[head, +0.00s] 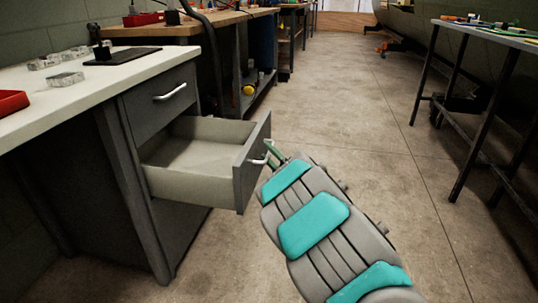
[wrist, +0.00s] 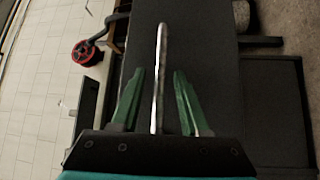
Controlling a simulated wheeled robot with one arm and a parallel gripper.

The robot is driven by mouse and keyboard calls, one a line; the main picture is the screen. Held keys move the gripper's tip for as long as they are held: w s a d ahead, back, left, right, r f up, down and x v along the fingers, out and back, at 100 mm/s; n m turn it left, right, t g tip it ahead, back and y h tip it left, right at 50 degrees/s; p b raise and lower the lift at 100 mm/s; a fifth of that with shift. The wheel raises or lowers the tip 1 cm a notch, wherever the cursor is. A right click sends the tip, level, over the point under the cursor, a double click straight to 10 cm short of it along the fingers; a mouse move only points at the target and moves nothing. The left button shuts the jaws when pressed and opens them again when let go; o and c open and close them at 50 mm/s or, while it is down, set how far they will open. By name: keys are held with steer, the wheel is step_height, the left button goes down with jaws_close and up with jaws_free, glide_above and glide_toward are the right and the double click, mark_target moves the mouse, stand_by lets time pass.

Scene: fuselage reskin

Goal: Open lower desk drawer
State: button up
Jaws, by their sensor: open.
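The grey desk's lower drawer (head: 190,183) stands pulled well out in the head view, its inside empty. Its dark front panel (head: 252,165) faces right. The drawer's pale bar handle (head: 258,161) is partly hidden by my gripper (head: 274,152). In the wrist view the handle (wrist: 160,85) runs between the two green fingers of my gripper (wrist: 159,100), with a gap on each side. My gripper is open around the handle. The upper drawer (head: 163,100) is closed, with a pale handle (head: 170,92).
The white desktop (head: 80,85) holds a red tray (head: 10,102), clear blocks (head: 66,79) and a dark plate (head: 122,56). A workbench (head: 225,15) stands behind. A metal table (head: 490,35) is at the right. The concrete floor (head: 345,100) between is clear.

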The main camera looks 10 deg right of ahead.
steer(key=shift+s, duration=0.1)
steer(key=r+v, duration=0.1)
steer(key=v, duration=0.6)
steer(key=shift+s+f, duration=0.25)
steer(key=shift+f, duration=0.25)
steer(key=shift+d, duration=0.15)
